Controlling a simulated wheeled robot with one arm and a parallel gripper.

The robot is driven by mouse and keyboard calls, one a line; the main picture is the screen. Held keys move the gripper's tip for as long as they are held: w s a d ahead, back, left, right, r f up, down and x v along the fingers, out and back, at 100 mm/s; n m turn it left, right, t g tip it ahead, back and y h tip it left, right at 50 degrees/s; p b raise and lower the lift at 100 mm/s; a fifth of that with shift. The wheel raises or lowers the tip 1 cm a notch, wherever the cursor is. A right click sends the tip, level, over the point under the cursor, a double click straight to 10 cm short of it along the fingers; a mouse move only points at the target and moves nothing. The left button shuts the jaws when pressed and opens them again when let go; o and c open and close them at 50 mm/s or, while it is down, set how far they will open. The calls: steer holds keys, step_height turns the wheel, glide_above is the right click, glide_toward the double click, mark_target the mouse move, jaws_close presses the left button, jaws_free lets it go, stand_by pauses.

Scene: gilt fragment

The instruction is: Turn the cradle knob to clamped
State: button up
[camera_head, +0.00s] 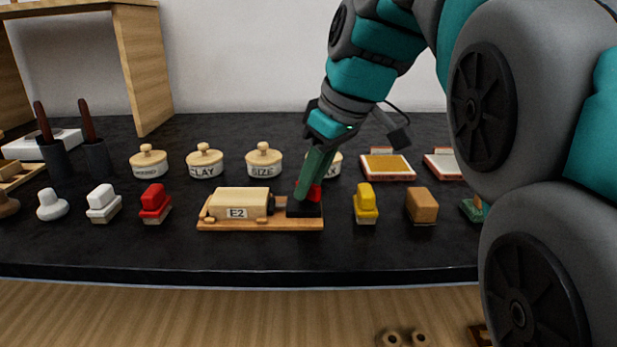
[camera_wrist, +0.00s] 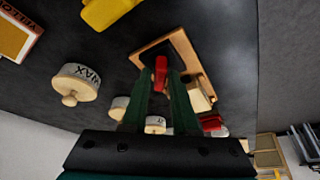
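The cradle (camera_head: 261,226) is a flat wooden board on the black bench. It carries a pale wooden block labelled E2 (camera_head: 237,204) and a dark pad at its right end. The red cradle knob (camera_head: 314,193) stands over the dark pad and is partly hidden by a finger. It also shows in the wrist view (camera_wrist: 161,73). My gripper (camera_head: 305,196) points down at it, with green fingers on both sides of the knob in the wrist view (camera_wrist: 162,80). I cannot tell whether they press on it. No clamped marking is readable.
A red stamp-like block (camera_head: 154,203) and a white one (camera_head: 103,203) stand left of the cradle. A yellow one (camera_head: 366,203) and a brown block (camera_head: 421,205) stand right. Lidded pots, including SIZE (camera_head: 264,160), stand behind. The bench front strip is clear.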

jaws_close()
